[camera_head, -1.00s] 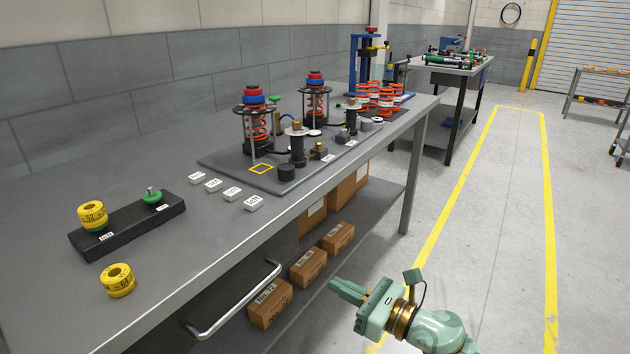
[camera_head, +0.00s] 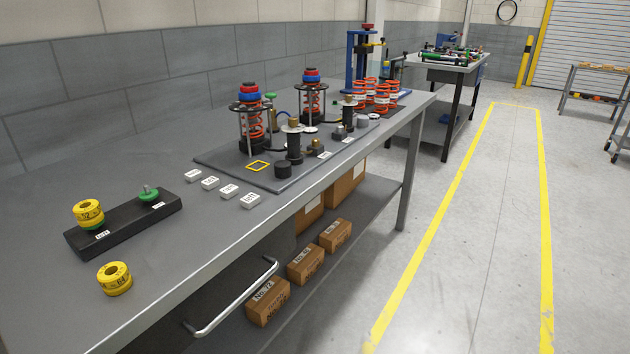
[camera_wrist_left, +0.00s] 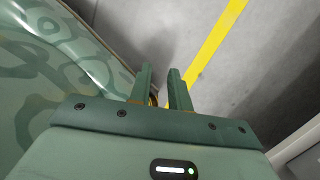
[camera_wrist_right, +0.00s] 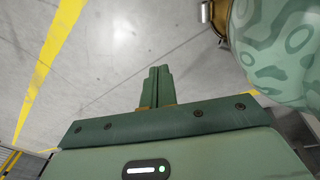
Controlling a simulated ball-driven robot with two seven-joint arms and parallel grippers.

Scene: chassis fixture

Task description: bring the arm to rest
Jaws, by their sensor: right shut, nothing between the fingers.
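My left gripper (camera_wrist_left: 160,72) shows in the left wrist view with a gap between its two fingers and nothing in it. Grey floor and a yellow line lie beyond its tips. My right gripper (camera_wrist_right: 160,70) shows in the right wrist view with its fingers together and nothing held, over bare floor. Neither arm shows in the head view.
The grey workbench (camera_head: 235,235) bears a black block (camera_head: 130,222), yellow rings (camera_head: 115,279), white labels and a spring fixture plate (camera_head: 225,168). A handle (camera_head: 235,300) juts from its front. Boxes (camera_head: 305,264) sit on the lower shelf. The floor to the right is clear.

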